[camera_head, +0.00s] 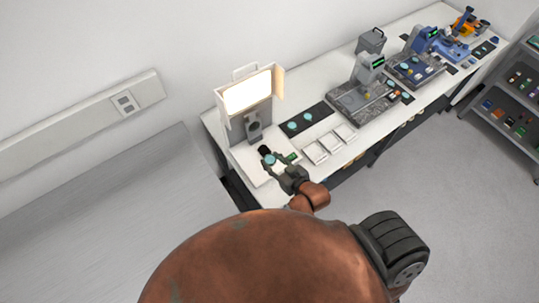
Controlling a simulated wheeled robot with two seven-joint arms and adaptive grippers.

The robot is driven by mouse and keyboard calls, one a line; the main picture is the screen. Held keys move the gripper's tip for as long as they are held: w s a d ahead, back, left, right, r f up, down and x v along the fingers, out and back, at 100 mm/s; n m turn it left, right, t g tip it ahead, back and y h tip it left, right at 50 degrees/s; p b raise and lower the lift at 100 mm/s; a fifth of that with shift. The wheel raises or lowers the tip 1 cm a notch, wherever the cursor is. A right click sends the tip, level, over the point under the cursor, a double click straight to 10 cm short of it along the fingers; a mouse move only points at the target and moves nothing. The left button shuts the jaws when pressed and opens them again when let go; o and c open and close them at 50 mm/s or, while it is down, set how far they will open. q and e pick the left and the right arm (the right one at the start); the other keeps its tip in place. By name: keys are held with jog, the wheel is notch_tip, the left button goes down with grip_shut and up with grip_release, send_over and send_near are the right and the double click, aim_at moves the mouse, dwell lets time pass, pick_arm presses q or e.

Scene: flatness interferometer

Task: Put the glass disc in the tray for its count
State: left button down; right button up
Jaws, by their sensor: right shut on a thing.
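My right gripper (277,165) is over the near left end of the long white bench, in front of the interferometer (254,127) with its bright lit screen (247,93). It is shut on a small teal glass disc (270,159), partly hidden by the fingers. Two more teal discs (292,126) lie on a black mat (319,110) behind the trays. Three white square trays (316,153) stand in a row to the right of the gripper; they look empty. My left gripper is out of view.
Further right on the bench (295,98) stand grey stone plates with gauge stands (368,72), a dark grey box (371,40) and a blue microscope-like device (463,22). A grey shelf (508,88) with small items stands at the right. The floor between is clear.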

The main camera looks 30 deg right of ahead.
jog(key=shift+s+a+r, duration=0.2)
jog(key=shift+s+r, duration=0.1)
jog(key=shift+s, duration=0.4)
jog(key=w+d+f+m+h+b, duration=0.1)
jog(key=d+m+h+b, duration=0.1)
jog(key=d, duration=0.6)
jog(key=w+d+f+m+h+b, duration=0.1)
jog(key=d+f+m+h, duration=0.1)
jog(key=d, duration=0.6)
jog(key=m+g+h+b, duration=0.2)
jog(key=m+h, duration=0.3)
send_over(344, 134)
jog(key=f, duration=0.9)
jog(key=shift+s+a, duration=0.2)
jog(key=shift+a, duration=0.05)
jog(key=shift+w+d+f, duration=0.2)
jog(key=shift+d+f, duration=0.15)
jog(key=shift+f, duration=0.2)
notch_tip(344, 134, down, 3)
jog(key=shift+a+r, duration=0.1)
jog(key=shift+f, duration=0.2)
